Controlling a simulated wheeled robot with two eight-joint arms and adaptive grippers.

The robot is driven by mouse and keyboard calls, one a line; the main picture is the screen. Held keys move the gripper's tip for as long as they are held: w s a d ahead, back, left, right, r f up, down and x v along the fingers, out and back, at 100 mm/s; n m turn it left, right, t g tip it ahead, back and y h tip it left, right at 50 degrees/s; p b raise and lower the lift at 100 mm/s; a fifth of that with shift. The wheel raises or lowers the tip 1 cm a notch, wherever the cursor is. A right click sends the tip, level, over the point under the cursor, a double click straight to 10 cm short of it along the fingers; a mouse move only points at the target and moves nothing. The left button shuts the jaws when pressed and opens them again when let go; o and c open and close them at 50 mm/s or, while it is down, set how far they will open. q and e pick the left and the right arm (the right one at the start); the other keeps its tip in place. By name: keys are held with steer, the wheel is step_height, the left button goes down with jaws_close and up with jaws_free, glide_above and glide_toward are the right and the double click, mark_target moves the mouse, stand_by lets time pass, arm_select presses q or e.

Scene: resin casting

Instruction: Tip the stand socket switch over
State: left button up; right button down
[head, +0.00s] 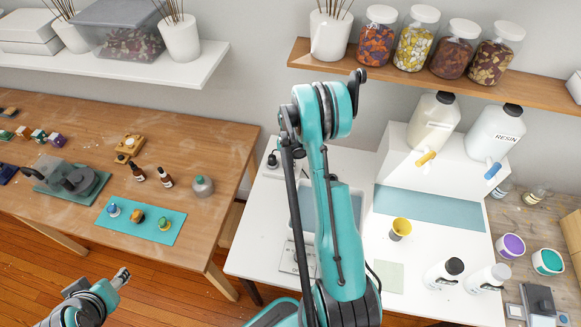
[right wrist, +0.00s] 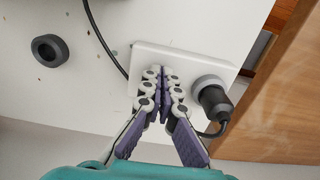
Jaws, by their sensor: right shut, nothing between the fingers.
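In the right wrist view, a white socket plate (right wrist: 145,62) lies on the white table with a black plug (right wrist: 213,98) in its round outlet. My right gripper (right wrist: 163,72) is shut and empty, its fingertips over the plate, left of the plug. The fingers cover the middle of the plate, so I cannot see the switch or tell whether the tips touch it. In the head view, the black plug (head: 272,160) shows at the table's left edge; I cannot make out my right gripper there. My left gripper (head: 122,276) is at the lower left, away from the socket.
A dark ring (right wrist: 48,50) and a black cable lie left of the plate. A wooden bench (head: 215,120) stands left of the white table. A yellow cup (head: 400,228) and white bottles (head: 444,272) stand to the right. My right arm hides the table's middle.

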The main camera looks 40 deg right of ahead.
steer(key=shift+f, duration=0.3)
steer(key=shift+r, duration=0.15)
steer(key=shift+r+p, duration=1.5)
steer(key=shift+r, duration=1.9)
